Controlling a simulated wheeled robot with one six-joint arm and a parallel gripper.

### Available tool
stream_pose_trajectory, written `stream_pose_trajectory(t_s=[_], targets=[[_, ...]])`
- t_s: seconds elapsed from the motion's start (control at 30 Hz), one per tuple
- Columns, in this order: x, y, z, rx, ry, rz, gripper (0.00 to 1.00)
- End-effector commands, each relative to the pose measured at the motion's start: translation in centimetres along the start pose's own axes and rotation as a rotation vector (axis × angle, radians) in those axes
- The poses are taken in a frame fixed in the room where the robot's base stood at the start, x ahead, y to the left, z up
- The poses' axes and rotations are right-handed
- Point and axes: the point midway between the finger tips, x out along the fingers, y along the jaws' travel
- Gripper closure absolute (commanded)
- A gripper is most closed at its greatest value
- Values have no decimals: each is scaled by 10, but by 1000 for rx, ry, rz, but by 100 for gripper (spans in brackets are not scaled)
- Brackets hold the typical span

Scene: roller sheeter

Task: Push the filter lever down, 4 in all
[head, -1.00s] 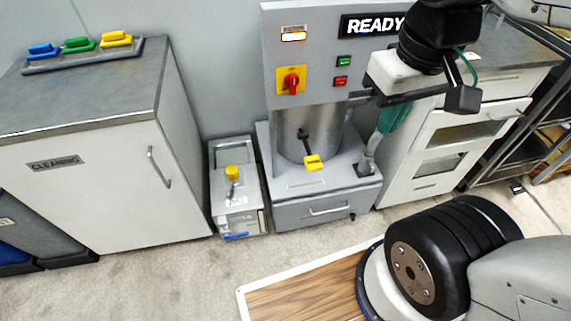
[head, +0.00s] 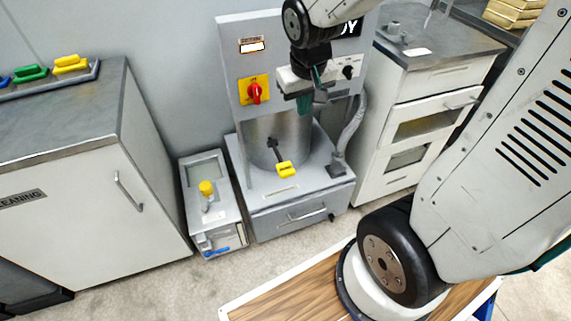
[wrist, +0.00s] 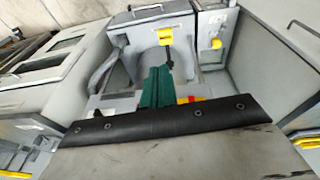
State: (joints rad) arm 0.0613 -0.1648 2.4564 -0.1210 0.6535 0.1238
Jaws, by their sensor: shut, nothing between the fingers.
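The lever (head: 272,146) is a black arm with a yellow handle (head: 286,170), on the front of the grey machine's drum. It slopes downward and outward. In the wrist view its yellow handle (wrist: 165,37) shows beyond my fingertips. My gripper (head: 304,103) has dark green fingers, shut and empty. It hangs in front of the machine's panel, above and slightly right of the lever, apart from it. The green fingers also show in the wrist view (wrist: 155,88). No label naming the lever is readable.
A red rotary switch (head: 255,93) on a yellow plate is left of my gripper. A small grey unit with a yellow knob (head: 207,187) stands left of the machine (head: 300,190). A hose (head: 352,130) runs along its right side. A white cabinet (head: 105,180) stands at left.

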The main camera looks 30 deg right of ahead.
Motion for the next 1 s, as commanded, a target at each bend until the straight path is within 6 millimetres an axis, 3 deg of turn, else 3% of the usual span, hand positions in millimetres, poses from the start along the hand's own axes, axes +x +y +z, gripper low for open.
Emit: stream_pose_trajectory(t_s=[0.03, 0.3, 0.5, 0.7, 1.0], targets=[[24, 1, -11, 6, -5, 3, 100], [144, 2, -53, 30, 43, -14, 100], [208, 0, -60, 43, 70, -41, 100], [233, -2, -60, 50, 83, -55, 100], [234, -2, -60, 50, 85, -56, 100]])
